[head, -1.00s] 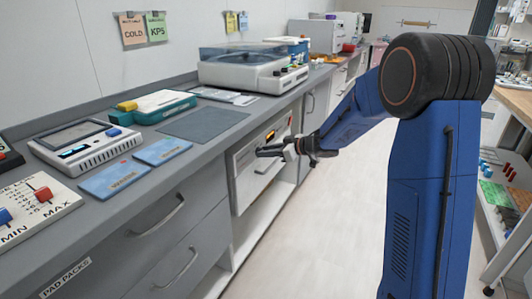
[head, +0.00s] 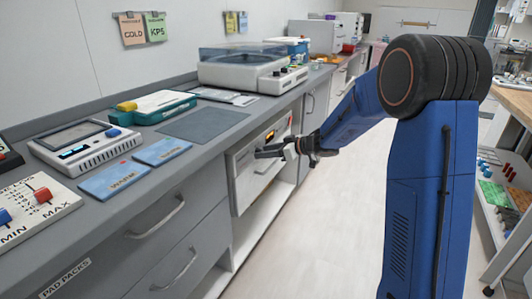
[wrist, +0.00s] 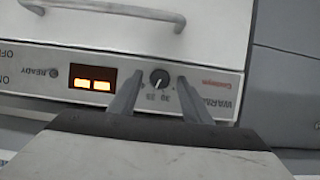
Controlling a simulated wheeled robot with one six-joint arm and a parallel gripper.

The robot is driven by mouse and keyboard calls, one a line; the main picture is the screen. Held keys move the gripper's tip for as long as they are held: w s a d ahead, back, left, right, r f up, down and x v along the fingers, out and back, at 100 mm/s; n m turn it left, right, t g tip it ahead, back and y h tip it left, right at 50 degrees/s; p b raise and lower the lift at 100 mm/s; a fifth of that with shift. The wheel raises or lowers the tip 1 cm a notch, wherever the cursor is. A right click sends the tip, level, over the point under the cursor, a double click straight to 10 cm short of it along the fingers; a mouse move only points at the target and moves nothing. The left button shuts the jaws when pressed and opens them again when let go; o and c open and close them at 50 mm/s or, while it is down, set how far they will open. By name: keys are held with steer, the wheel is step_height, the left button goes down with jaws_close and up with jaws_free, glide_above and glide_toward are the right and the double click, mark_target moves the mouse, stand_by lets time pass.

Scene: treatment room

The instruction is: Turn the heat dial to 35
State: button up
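The heat dial (wrist: 160,78) is a small black knob with a white pointer line on the warmer's panel, upside down in the wrist view. The pointer slants to the lower left; small 30 and 35 marks lie below the knob, and I cannot tell its exact setting. My gripper (wrist: 161,80) is open, one finger on each side of the dial, with gaps visible. In the head view my gripper (head: 268,151) is in front of the warmer (head: 243,190) under the counter, and the dial cannot be made out.
In the head view, the counter (head: 160,205) with several devices overhangs the warmer. The floor (head: 310,220) to the right is clear.

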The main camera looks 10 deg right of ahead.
steer(key=v, duration=1.7)
steer(key=shift+d+r, duration=0.15)
steer(key=shift+d, duration=0.05)
steer(key=shift+s, duration=0.1)
steer(key=shift+r, duration=0.1)
